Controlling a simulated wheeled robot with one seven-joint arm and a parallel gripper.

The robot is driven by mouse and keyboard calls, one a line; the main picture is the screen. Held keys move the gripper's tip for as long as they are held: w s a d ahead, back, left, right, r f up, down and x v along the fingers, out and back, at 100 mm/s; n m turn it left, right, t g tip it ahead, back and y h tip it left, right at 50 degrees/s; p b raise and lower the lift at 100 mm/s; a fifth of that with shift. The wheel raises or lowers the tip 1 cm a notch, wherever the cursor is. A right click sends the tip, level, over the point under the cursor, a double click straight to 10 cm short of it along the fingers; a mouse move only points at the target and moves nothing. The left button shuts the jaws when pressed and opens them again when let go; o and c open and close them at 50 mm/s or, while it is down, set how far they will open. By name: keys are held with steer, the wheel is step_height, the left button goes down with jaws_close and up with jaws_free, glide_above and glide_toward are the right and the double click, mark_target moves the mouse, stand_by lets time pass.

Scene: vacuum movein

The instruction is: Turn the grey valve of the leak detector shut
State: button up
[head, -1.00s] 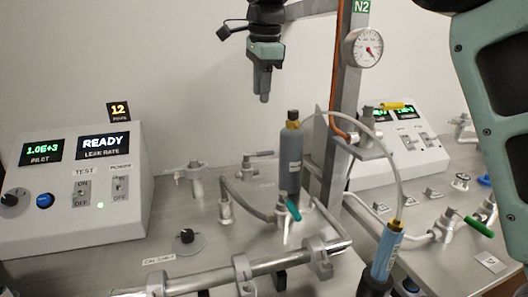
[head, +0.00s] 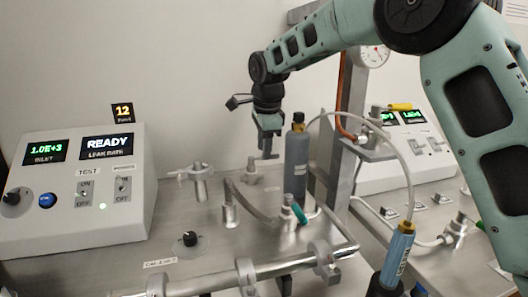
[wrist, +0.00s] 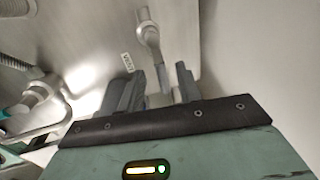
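The grey valve (head: 252,174) stands at the back of the metal bench in the head view, its upper part partly hidden by my gripper (head: 268,153). In the wrist view the valve (wrist: 146,22) is at the top centre, and its grey lever points down towards the gap between my fingers (wrist: 161,74). My gripper points down, its two fingers apart, with the lever end between or just below them. I cannot tell whether a finger touches it. A small label lies beside the valve in the wrist view.
A grey cylinder (head: 296,165) stands close right of my gripper. A teal-handled valve (head: 289,212), another pale valve (head: 199,182) and a hose (head: 255,203) are nearby. The leak detector box (head: 135,140) reads READY at left. A wall is behind.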

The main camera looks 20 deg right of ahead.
steer(key=shift+w+f, duration=0.15)
steer(key=shift+f, duration=0.6)
jaws_close()
